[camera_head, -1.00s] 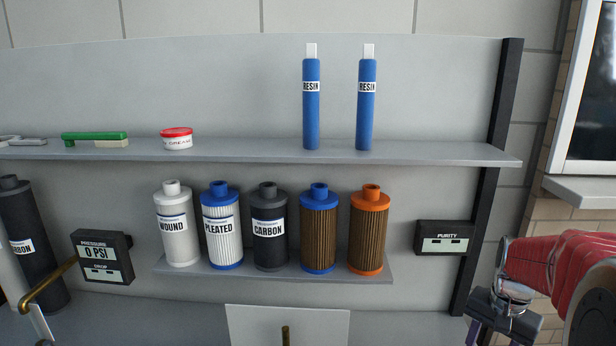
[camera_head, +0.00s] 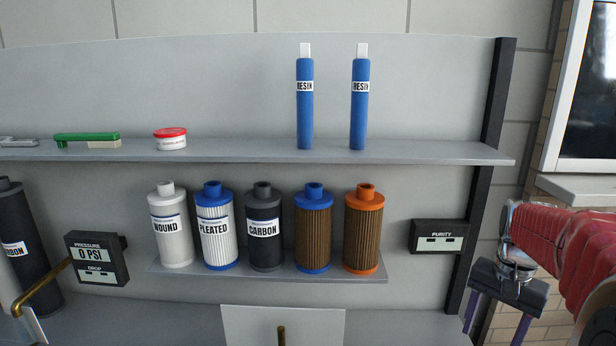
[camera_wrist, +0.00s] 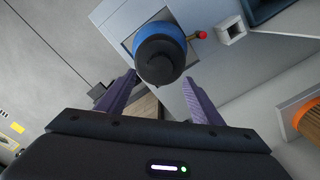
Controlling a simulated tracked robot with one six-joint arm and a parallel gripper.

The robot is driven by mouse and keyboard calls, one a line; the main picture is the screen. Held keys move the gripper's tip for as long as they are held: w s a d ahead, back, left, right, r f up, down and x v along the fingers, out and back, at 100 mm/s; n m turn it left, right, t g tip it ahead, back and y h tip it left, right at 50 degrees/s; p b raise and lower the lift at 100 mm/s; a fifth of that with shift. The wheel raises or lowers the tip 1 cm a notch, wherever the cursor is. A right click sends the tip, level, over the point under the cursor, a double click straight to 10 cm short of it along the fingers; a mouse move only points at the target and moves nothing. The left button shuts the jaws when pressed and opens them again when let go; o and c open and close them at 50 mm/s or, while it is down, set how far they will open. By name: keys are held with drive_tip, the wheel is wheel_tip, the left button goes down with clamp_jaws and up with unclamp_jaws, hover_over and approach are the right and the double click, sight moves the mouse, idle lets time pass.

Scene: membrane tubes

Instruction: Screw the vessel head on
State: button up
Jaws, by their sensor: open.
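My gripper (camera_head: 497,318) is at the lower right of the head view, with its purple fingers pointing down. In the wrist view my gripper (camera_wrist: 159,84) is open, its fingers spread apart. Just beyond the fingertips, in line with the gap, is a round blue part with a black knob-like end (camera_wrist: 160,60). It may be the vessel head, but I cannot tell for sure, nor whether it touches the fingers. No vessel head can be made out in the head view.
Several filter cartridges (camera_head: 264,228) stand on a lower ledge. Pressure (camera_head: 97,260) and purity (camera_head: 438,237) displays flank them. A red-tipped part (camera_wrist: 201,34) is beside the blue part.

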wheel_tip(320, 180, up, 6)
drive_tip(key=shift+w+r, duration=0.15)
drive_tip(key=shift+r, duration=0.1)
idle(0.4)
drive_tip(key=s+a+f+n+t, duration=0.2)
drive_tip(key=s+a+n, duration=0.2)
drive_tip(key=s+a, duration=0.3)
drive_tip(key=s+a+f+n+t, duration=0.1)
drive_tip(key=s+a+n+t, duration=0.2)
drive_tip(key=a, duration=1.1)
drive_tip(key=s+n, duration=0.2)
drive_tip(key=s, duration=0.2)
drive_tip(key=shift+s+a+f+n, duration=0.3)
drive_tip(key=shift+a+f, duration=0.05)
drive_tip(key=shift+f, duration=0.05)
